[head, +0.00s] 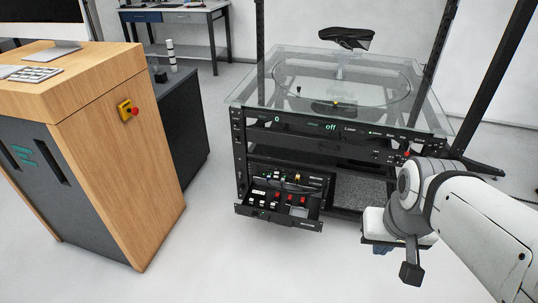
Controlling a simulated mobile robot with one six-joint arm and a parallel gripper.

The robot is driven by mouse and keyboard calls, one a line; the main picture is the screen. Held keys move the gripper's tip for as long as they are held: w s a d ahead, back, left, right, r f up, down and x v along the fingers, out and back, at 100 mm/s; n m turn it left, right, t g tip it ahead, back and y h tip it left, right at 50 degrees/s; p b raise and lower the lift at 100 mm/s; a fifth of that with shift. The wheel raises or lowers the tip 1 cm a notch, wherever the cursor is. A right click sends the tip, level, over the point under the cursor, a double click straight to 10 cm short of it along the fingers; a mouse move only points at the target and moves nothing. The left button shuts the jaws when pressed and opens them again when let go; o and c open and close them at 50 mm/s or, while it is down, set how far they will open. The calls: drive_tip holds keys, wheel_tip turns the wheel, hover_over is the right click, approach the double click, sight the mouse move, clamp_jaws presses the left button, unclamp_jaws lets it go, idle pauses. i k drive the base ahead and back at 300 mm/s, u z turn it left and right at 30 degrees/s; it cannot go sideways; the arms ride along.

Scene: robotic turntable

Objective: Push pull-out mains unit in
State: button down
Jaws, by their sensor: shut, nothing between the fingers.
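The pull-out mains unit (312,225) is a black drawer low in the front of the turntable rack. It stands out towards the front, with red and white switches and sockets showing inside. My gripper (384,246) is at the end of the white arm, to the right of the drawer and apart from it.
The rack's glass top (270,90) carries a round turntable plate, with a front panel (300,125) below. A wooden desk (130,150) with a red emergency button (128,110) stands left. Floor (250,265) in front of the drawer is clear.

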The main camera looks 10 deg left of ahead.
sight(288, 213)
drive_tip(key=i, duration=0.9)
drive_tip(key=z, duration=0.05)
